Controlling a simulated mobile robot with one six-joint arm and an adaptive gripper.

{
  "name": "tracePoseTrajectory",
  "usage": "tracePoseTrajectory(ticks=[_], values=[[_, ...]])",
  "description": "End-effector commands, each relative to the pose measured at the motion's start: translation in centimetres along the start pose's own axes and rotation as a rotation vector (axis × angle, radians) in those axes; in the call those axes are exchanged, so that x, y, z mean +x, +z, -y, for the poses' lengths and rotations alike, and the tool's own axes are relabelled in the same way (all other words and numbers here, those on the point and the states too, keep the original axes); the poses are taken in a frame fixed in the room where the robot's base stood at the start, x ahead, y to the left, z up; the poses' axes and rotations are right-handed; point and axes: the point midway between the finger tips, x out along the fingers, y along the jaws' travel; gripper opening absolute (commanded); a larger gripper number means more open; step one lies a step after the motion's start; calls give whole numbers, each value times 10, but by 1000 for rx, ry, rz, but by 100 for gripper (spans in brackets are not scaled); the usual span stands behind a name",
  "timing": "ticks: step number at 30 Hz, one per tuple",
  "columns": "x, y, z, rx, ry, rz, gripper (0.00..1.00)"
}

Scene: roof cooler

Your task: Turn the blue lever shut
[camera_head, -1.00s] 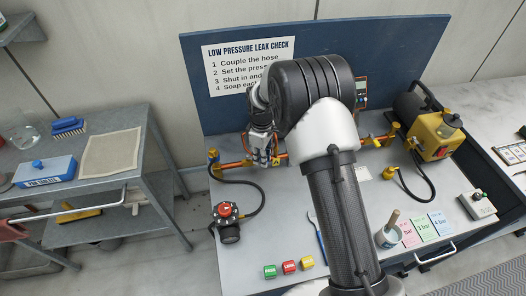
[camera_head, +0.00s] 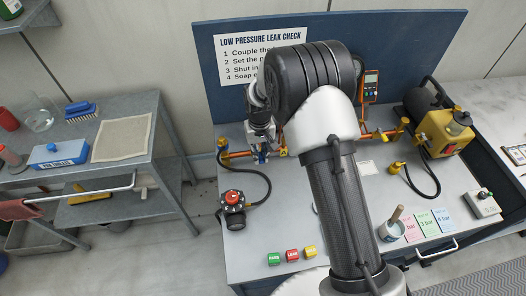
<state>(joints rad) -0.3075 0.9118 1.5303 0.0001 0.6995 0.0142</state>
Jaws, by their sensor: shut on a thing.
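The blue lever (camera_head: 262,156) shows only as a small patch of blue at my fingertips, on the copper pipe (camera_head: 237,155) along the back of the grey bench. My gripper (camera_head: 261,150) points down at the left part of this pipe and is shut on the lever. The fingers hide most of the lever, so its exact angle cannot be told. My arm hides the middle of the pipe.
A red-topped regulator (camera_head: 233,198) with a black hose stands front left. An orange meter (camera_head: 371,86) and a yellow pump (camera_head: 444,132) are at the right. Green, red and yellow blocks (camera_head: 292,254) lie at the front edge. A brush pot (camera_head: 391,229) stands beside coloured cards.

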Motion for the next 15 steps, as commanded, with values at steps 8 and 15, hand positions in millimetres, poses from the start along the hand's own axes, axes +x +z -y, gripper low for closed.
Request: tracePoseTrajectory(ticks=[8,15], values=[[0,0,5,89,0,1,0],[0,0,6,110,0,1,0]])
